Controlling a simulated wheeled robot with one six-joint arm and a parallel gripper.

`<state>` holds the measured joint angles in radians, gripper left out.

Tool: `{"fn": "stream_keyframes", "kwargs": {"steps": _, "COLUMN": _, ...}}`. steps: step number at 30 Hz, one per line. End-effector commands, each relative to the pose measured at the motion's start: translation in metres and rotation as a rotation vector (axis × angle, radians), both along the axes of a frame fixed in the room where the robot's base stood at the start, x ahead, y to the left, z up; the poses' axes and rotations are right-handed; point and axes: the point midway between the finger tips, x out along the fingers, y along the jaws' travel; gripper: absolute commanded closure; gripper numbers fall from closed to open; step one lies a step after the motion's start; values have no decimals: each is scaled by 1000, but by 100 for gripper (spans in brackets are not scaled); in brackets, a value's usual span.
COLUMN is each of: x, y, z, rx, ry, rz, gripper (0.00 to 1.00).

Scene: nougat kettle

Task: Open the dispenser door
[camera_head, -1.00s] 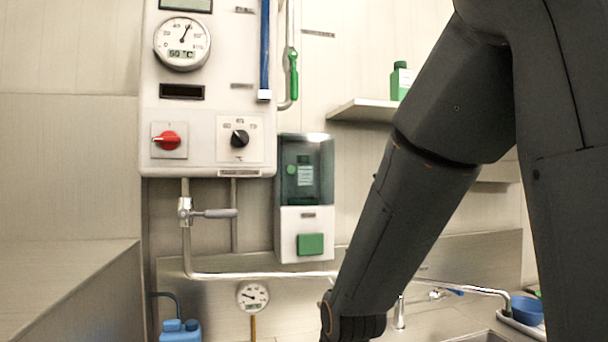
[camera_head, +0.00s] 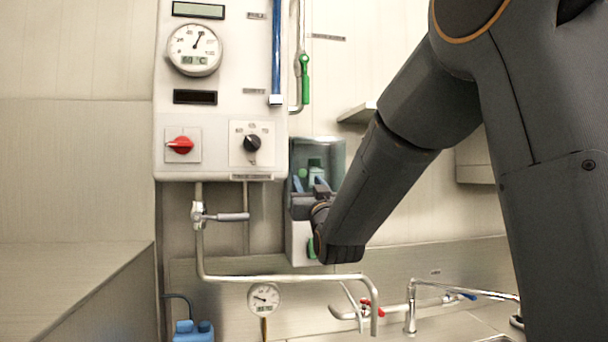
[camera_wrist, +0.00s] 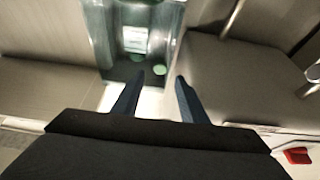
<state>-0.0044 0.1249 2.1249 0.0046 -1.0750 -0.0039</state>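The dispenser (camera_head: 332,152) hangs on the wall to the right of the control panel. Its upper part is a dark see-through door (camera_head: 299,158) with a green bottle behind it; the lower part is white with a green button (camera_head: 311,247), partly hidden by my arm. The door looks shut. My gripper (camera_head: 308,184) is in front of the dispenser, near the door's lower part. In the wrist view the dispenser's see-through door (camera_wrist: 107,40) is at the top, ahead of my two blue fingers (camera_wrist: 158,92). The fingers are apart with nothing between them. Contact with the door cannot be told.
The control panel (camera_head: 222,100) with a red knob and black knob is close on the left. A valve with a lever (camera_head: 222,217) and a bent pipe (camera_head: 290,277) run below. A shelf (camera_head: 357,113) is behind my arm.

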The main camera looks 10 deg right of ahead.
Motion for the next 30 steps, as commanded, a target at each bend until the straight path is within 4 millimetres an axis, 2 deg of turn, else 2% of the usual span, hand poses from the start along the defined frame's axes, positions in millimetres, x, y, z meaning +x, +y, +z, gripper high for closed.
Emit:
{"fn": "stream_keyframes", "kwargs": {"steps": 3, "x": 17, "y": 0, "z": 9, "rx": 0, "ry": 2, "rz": 0, "gripper": 61}}
{"fn": "stream_keyframes", "kwargs": {"steps": 9, "x": 39, "y": 0, "z": 17, "rx": 0, "ry": 3, "rz": 0, "gripper": 61}}
{"fn": "stream_keyframes", "kwargs": {"steps": 21, "x": 47, "y": 0, "z": 19, "rx": 0, "ry": 3, "rz": 0, "gripper": 61}}
{"fn": "stream_keyframes", "kwargs": {"steps": 23, "x": 47, "y": 0, "z": 18, "rx": 0, "ry": 3, "rz": 0, "gripper": 68}}
{"fn": "stream_keyframes", "kwargs": {"steps": 28, "x": 47, "y": 0, "z": 18, "rx": 0, "ry": 3, "rz": 0, "gripper": 96}}
{"fn": "stream_keyframes", "kwargs": {"steps": 30, "x": 47, "y": 0, "z": 18, "rx": 0, "ry": 3, "rz": 0, "gripper": 100}}
